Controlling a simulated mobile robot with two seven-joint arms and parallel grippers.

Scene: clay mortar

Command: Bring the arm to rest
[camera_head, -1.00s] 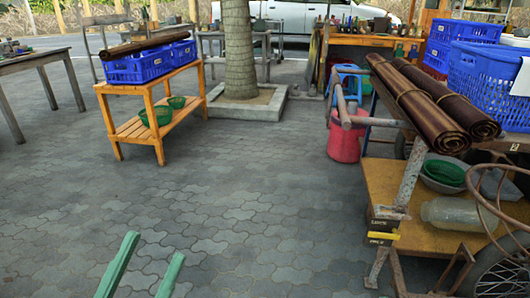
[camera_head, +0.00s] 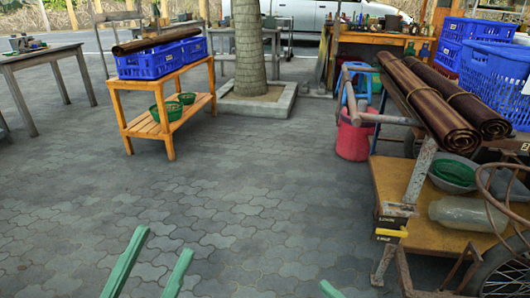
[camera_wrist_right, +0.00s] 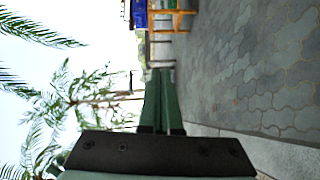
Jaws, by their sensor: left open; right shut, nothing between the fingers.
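My left gripper (camera_head: 165,241) shows as two green fingers at the bottom left of the head view. They are apart, with only paving between them. My right gripper shows in the head view only as a green tip (camera_head: 330,289) at the bottom edge. In the right wrist view my right gripper (camera_wrist_right: 160,72) has its green fingers together and holds nothing. That view is turned on its side, with paving on the right and sky and leaves on the left. Most of both arms is hidden from view.
A rusty cart (camera_head: 415,180) with rolled brown mats (camera_head: 425,95) stands at the right, with a red bucket (camera_head: 353,137) beside it. A wooden stand (camera_head: 147,125) with a blue crate (camera_head: 143,65) is at the back left. The paving (camera_head: 240,190) between is clear.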

